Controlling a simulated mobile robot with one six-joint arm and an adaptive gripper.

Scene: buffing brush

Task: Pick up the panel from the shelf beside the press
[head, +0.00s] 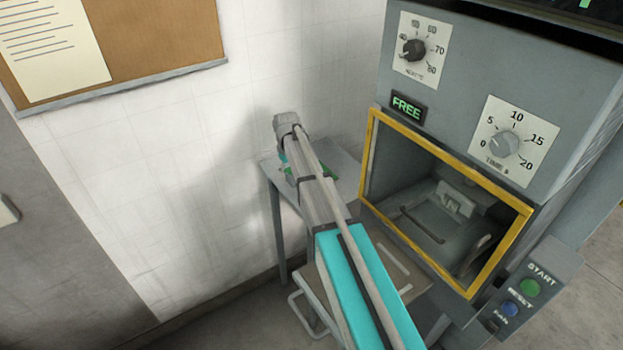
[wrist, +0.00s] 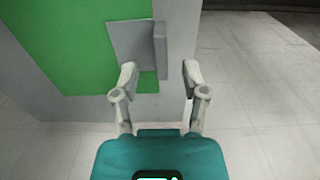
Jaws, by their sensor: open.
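The panel (wrist: 130,43) is a small grey plate with a raised part along its right side. In the wrist view it lies on the green surface of the shelf (wrist: 80,70), near the shelf's edge. My gripper (wrist: 160,68) is open and empty, its fingertips close to the panel's near right corner; contact cannot be told. In the head view the grey shelf (head: 343,171) stands left of the press (head: 478,107). There my arm covers most of the shelf top, and I cannot make out the panel.
The press has an open, yellow-framed chamber (head: 440,215) and a lit FREE sign (head: 406,106). A control box (head: 535,287) with green and blue buttons sticks out lower right. A small stool or cart (head: 312,300) stands below my arm. The white tiled wall is close behind the shelf.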

